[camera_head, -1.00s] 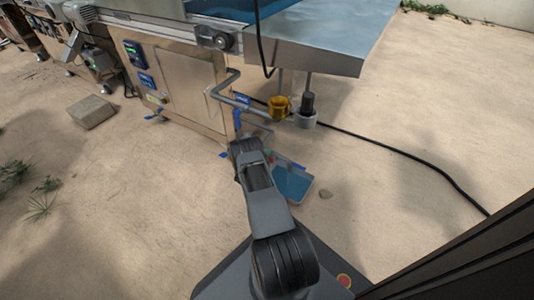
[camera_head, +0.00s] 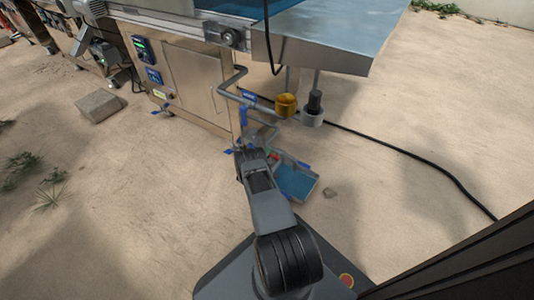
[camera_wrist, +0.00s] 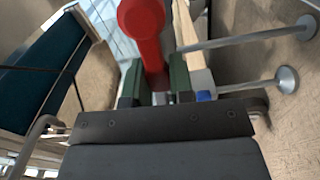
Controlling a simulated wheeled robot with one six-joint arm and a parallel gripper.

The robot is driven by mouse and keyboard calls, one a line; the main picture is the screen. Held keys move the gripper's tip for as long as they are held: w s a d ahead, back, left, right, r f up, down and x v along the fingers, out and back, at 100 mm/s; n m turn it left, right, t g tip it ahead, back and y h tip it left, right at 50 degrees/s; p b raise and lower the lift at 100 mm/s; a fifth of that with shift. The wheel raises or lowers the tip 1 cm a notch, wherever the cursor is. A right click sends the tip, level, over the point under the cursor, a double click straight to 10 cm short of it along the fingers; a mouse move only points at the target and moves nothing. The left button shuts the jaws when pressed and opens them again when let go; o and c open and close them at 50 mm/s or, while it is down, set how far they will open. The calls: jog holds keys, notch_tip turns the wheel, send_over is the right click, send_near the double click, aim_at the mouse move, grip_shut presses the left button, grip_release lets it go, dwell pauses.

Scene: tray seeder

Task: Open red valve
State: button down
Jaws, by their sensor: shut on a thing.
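The red valve (camera_wrist: 146,35) has a red handle with a rounded end, which fills the top middle of the wrist view. My gripper (camera_wrist: 156,86) has its two green-padded fingers on either side of the lower part of the red handle, shut on it. In the head view, only a small bit of red (camera_head: 275,156) shows past the end of my arm, beside the machine's pipes. My fingers are mostly hidden there by my own wrist.
The steel machine (camera_head: 190,82) stands just beyond my arm, with a bent grey pipe (camera_head: 228,92) and a yellow cup-shaped part (camera_head: 286,105) under its metal shelf (camera_head: 320,45). A blue tray (camera_head: 297,182) lies right of my wrist. A black cable (camera_head: 400,155) crosses the sand; a block (camera_head: 98,106) lies left.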

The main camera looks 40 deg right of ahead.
jog(key=shift+s+d+f+n, duration=0.15)
jog(key=shift+f+n, duration=0.1)
jog(key=shift+n, duration=0.05)
dwell(0.5)
jog(key=c, duration=1.2)
grip_release()
jog(key=shift+s, duration=0.1)
jog(key=shift+o, duration=1.1)
jog(key=shift+w, duration=0.2)
jog(key=shift+a, duration=0.2)
jog(key=p+v, duration=0.4)
jog(key=v, duration=0.9)
jog(key=shift+a+p, duration=0.3)
jog(key=shift+a, duration=0.05)
